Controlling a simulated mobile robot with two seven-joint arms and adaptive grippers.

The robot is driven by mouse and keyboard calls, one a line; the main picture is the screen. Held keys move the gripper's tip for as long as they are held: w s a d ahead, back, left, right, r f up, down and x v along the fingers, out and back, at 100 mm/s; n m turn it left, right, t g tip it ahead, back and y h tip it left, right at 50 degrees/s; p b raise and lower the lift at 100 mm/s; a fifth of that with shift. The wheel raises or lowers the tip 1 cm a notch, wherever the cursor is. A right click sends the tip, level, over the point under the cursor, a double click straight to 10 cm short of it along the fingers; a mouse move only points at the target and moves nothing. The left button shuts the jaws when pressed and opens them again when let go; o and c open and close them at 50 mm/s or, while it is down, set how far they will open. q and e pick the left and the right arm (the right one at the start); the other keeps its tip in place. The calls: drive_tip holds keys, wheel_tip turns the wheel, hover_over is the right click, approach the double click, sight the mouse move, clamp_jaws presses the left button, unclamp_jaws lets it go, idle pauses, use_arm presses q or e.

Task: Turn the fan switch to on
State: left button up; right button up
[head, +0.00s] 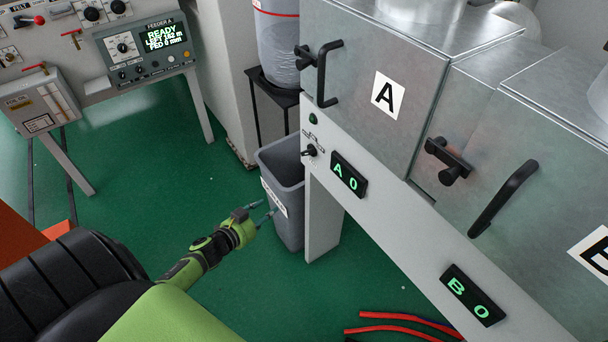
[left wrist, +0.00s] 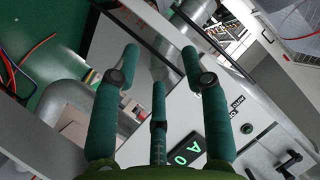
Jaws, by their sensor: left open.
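The fan switch is most likely the small black rotary knob (head: 310,150) on the pale panel, left of the green "A 0" display (head: 349,174) and below a small green lamp. My right gripper is not in view.
A grey bin (head: 284,168) stands left of the panel's leg. Metal doors with black handles (head: 328,72) sit above the panel, and a "B 0" display (head: 472,296) is lower right. Red and blue hoses (head: 395,328) lie on the green floor. A control bench (head: 150,50) stands at the back left.

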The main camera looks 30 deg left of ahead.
use_arm(q)
drive_tip(key=w+r+m+t+h+b, duration=0.2)
drive_tip(key=w+r+m, duration=0.1)
drive_tip(key=w+r, duration=0.15)
drive_tip(key=m+h+b, duration=0.3)
drive_tip(key=m+h, duration=0.1)
approach(305, 155)
drive_tip(key=w+f, duration=0.1)
drive_tip(key=f, duration=0.1)
drive_tip(key=shift+t, duration=0.3)
drive_tip(key=x, duration=0.4)
drive_tip(key=r+x, duration=0.1)
drive_tip(key=x, duration=0.1)
drive_tip(key=shift+w+d+r+p, duration=0.1)
drive_tip(key=shift+w+d+p, duration=0.15)
drive_tip(key=shift+d+p, duration=0.1)
drive_tip(key=shift+w+d, duration=0.15)
drive_tip(key=shift+w, duration=0.3)
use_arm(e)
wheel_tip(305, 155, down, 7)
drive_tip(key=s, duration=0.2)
use_arm(q)
clamp_jaws()
